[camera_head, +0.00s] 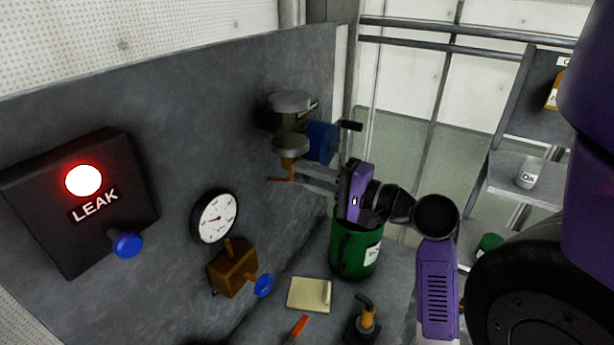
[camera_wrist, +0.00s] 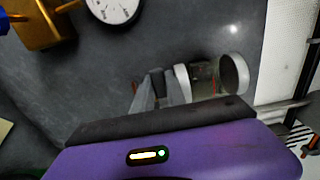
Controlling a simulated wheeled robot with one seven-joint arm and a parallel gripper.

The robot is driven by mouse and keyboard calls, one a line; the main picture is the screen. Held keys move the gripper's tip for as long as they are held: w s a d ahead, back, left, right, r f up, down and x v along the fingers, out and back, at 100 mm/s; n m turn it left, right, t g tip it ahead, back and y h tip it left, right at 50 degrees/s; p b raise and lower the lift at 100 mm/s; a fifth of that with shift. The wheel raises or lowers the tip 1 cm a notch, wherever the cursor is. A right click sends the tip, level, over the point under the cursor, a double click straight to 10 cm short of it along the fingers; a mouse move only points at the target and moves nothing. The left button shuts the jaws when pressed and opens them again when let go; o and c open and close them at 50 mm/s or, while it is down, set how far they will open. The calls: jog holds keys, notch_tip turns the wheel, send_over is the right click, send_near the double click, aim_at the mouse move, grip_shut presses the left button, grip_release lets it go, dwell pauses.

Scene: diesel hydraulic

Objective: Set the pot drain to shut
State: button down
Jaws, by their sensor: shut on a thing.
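The pot (camera_head: 290,122) is a small clear-bodied vessel with grey metal rings, mounted on the grey panel; it also shows in the wrist view (camera_wrist: 205,78). Under it is a brass bottom with the pot drain, a small orange-red lever (camera_head: 279,180). A bit of its red shows beside my fingertips in the wrist view (camera_wrist: 135,87). My gripper (camera_head: 300,174) reaches in from the right, its grey fingers close together at the drain under the pot. It is shut on the drain; the fingers hide the exact contact.
A blue part (camera_head: 322,142) with a dark stub sits just right of the pot. A green can (camera_head: 355,250) stands below my gripper. A lit red LEAK lamp (camera_head: 84,181), a gauge (camera_head: 214,217) and a brass block (camera_head: 232,268) with a blue knob are on the panel left.

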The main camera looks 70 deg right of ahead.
dwell(0.4)
jog(key=c, duration=1.4)
grip_release()
jog(key=shift+o, duration=0.2)
jog(key=shift+s, duration=0.15)
jog(key=b+v, duration=0.2)
jog(key=v, duration=0.5)
jog(key=shift+s, duration=0.3)
jog(key=shift+a, duration=0.1)
